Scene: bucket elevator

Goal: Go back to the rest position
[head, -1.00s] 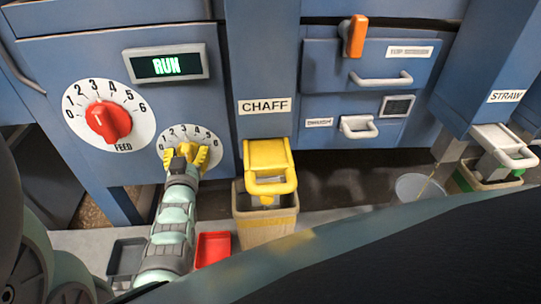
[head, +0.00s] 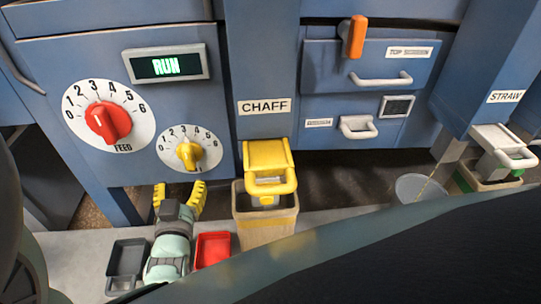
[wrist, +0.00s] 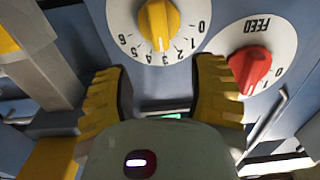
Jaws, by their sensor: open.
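My gripper (head: 180,198) is open and empty, its yellow fingers spread, below the yellow knob (head: 189,155) and apart from it. In the wrist view my gripper (wrist: 160,100) shows with both fingers wide apart and nothing between them. The yellow knob (wrist: 158,22) and the red FEED knob (wrist: 250,68) appear beyond the fingers there. In the head view the red FEED knob (head: 108,122) is at the upper left of the yellow one, and the display (head: 166,64) above reads RUN.
A dark tray (head: 128,258) and a red tray (head: 212,250) lie on either side of my arm. A bin (head: 266,232) stands under the yellow CHAFF handle (head: 270,186). Drawers with an orange lever (head: 354,38) are to the right. A bucket (head: 418,188) and STRAW outlet (head: 503,145) are farther right.

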